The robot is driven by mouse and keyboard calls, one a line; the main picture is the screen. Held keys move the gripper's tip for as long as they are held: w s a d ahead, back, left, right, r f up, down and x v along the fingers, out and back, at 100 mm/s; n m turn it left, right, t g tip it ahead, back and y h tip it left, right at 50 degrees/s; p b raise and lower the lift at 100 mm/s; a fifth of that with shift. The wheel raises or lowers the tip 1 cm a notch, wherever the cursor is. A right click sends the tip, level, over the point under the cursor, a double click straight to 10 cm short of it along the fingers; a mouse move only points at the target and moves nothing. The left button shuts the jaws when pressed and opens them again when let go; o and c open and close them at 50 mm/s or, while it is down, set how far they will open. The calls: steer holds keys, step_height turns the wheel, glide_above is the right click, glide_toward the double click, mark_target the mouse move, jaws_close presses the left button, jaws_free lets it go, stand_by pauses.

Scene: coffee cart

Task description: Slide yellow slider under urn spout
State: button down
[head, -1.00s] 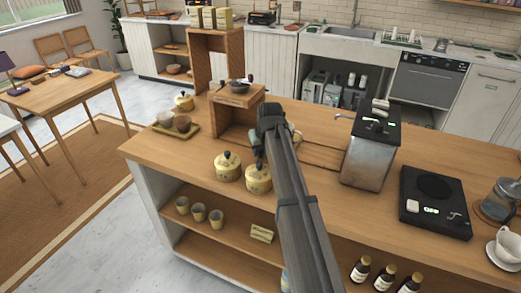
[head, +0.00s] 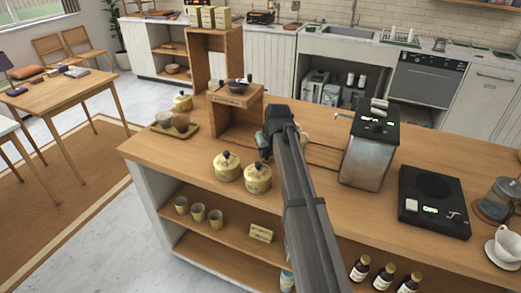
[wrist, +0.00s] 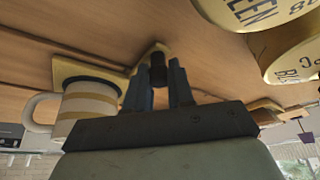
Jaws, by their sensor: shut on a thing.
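My gripper (wrist: 160,80) is shut on a dark knob (wrist: 158,64) that stands on a small yellow piece, seen in the wrist view. A yellow plate (wrist: 68,72) lies under a white mug with tan stripes (wrist: 88,108), beside the fingers; these yellow parts look like the slider, though their join is not clear. In the head view my gripper (head: 265,150) is low over the counter and my arm hides most of the slider. The metal urn (head: 367,160) with a black top stands to the right.
Two yellow lidded pots (head: 228,167) (head: 258,178) stand close to the left of my gripper. A wooden stand (head: 236,115) is behind them. A dark scale (head: 434,202) is right of the urn. Grooved lines (head: 325,156) run along the counter between my arm and the urn.

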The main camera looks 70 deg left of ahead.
steer(key=w+d, duration=1.1)
steer(key=shift+w+d, duration=0.1)
steer(key=c, duration=1.2)
jaws_free()
steer(key=shift+c, duration=0.2)
steer(key=shift+o, duration=1.3)
steer(key=v, duration=1.4)
steer(key=shift+f, duration=0.1)
